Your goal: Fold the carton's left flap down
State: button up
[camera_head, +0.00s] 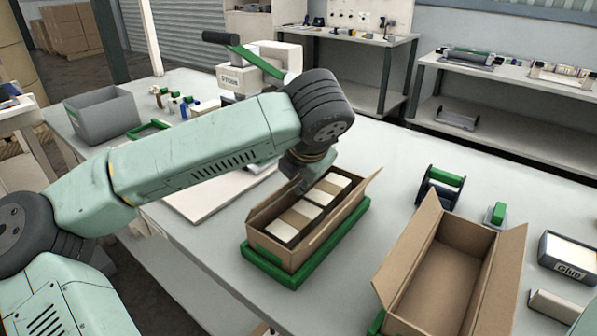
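A brown carton (290,257) stands in a green tray (268,268) in the middle of the table. White blocks with tan bands (305,211) lie inside it. Its right flap (350,207) stands up and leans outward. Its left side edge (267,207) runs up toward my gripper; I cannot tell clearly how the left flap there stands. My gripper (303,178) is low at the carton's far left corner, partly hidden by my wrist. I cannot tell whether it touches the carton, and its fingers are too small and dark to read.
An open, empty second carton (441,285) stands at the right front. A tape dispenser (440,187), a green-topped tool (495,213) and a glue box (567,258) are near it. A white board (207,204) lies left of the tray. A grey bin (103,115) stands at the back left.

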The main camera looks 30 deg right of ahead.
jog(key=shift+c, duration=0.4)
grip_shut()
jog(key=shift+f, duration=0.1)
